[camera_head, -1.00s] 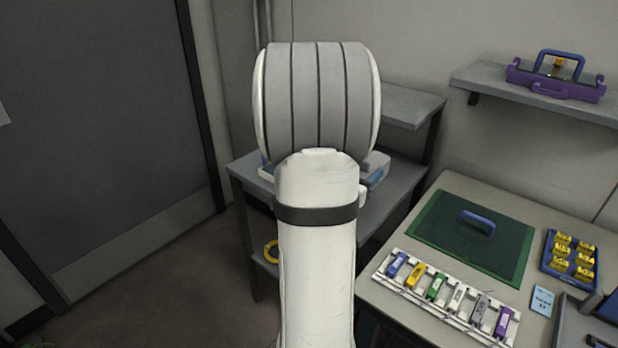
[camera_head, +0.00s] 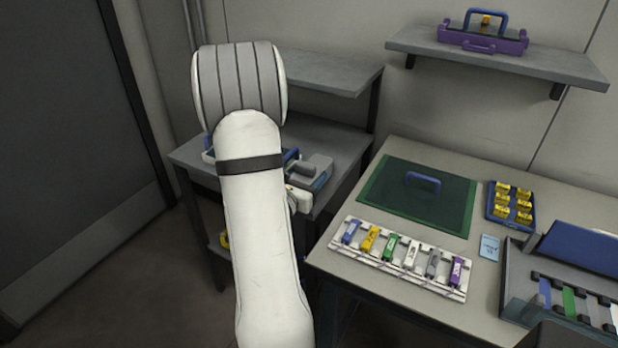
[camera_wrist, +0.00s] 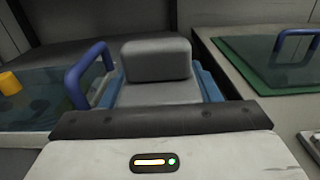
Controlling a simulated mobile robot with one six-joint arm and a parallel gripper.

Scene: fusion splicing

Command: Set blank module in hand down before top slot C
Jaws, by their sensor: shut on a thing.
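My gripper (camera_wrist: 160,122) fills the bottom of the wrist view, its white housing carrying a small lit strip. It is shut on the blank module. Its fingertips and the module are hidden behind the housing, and the module cannot be made out in the head view either. Ahead of the gripper stands a grey block with blue sides (camera_wrist: 156,60), on the left bench; it also shows in the head view (camera_head: 312,171). I cannot tell which place is top slot C. A rack (camera_head: 350,250) holding several coloured modules lies on the right table.
A green mat (camera_head: 395,200) with a blue handle lies behind the rack. A blue tray (camera_head: 491,212) of yellow pieces and a blue-covered unit (camera_head: 590,245) stand right. A purple carrier (camera_head: 482,41) sits on the wall shelf. A clear blue-handled case (camera_wrist: 40,90) is left of the grey block.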

